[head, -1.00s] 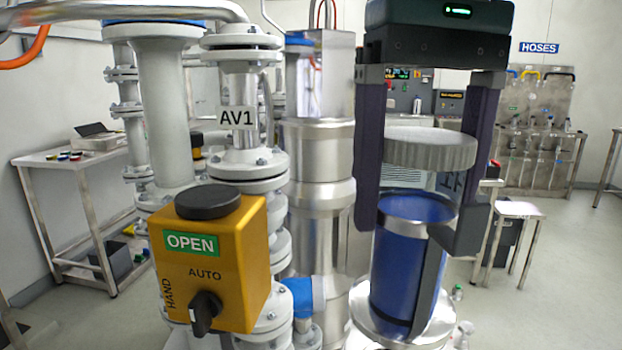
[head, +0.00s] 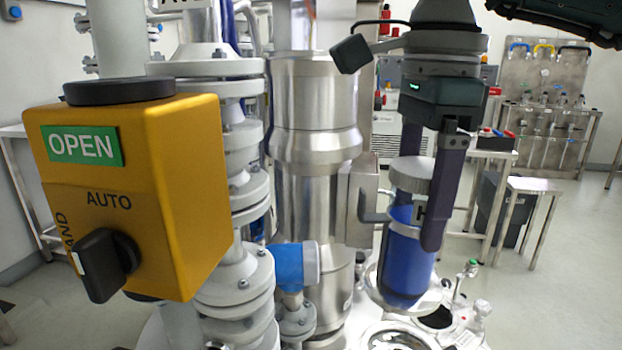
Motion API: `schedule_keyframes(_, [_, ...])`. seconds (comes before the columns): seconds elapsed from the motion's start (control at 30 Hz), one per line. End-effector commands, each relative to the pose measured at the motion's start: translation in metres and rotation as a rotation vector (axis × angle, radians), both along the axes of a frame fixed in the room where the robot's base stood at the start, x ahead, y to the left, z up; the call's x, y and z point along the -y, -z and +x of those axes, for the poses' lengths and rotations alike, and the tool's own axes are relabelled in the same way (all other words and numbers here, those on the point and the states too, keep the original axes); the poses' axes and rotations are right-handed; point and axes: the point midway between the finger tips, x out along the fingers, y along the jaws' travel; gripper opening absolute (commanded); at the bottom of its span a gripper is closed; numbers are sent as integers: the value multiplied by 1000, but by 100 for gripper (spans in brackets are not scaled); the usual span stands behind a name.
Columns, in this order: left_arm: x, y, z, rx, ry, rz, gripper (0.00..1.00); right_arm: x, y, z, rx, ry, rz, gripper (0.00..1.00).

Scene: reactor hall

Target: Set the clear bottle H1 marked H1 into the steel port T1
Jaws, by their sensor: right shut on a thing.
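The clear bottle H1 (head: 405,258) is filled with blue and has a grey ribbed cap. Part of a black letter H shows on it beside a finger. My right gripper (head: 420,205) is shut on the bottle from above and holds it roughly upright. The bottle's lower end is in front of a shiny steel deck with round openings. A dark round steel opening (head: 437,319) shows just right of and below the bottle. I see no T1 mark, so I cannot tell which opening is port T1. My left gripper is out of view.
A yellow switch box (head: 165,190) marked OPEN and AUTO stands close at the left. Grey flanged pipes (head: 232,190) and a thick steel column (head: 315,120) rise left of the bottle. A small steel table (head: 530,187) stands at the right with clear floor near it.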

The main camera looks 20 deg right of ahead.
Motion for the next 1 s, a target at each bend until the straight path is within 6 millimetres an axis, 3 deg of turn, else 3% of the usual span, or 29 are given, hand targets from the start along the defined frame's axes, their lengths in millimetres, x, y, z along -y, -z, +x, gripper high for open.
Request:
schedule_keyframes(0.03, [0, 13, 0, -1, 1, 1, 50, 4, 17, 2, -2, 86, -1, 0])
schedule_keyframes(0.1, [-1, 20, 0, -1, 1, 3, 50, 9, 30, 4, -7, 207, -4, 0])
schedule_keyframes(0.33, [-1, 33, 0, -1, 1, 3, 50, 21, 55, 7, -15, 470, -16, 0])
schedule_keyframes(0.57, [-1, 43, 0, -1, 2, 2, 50, 23, 68, 8, -16, 522, -18, 0])
schedule_keyframes(0.83, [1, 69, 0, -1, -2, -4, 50, 23, 100, 7, -16, 520, -19, 0])
schedule_keyframes(1.0, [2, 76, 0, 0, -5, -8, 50, 23, 109, 7, -14, 519, -18, 0])
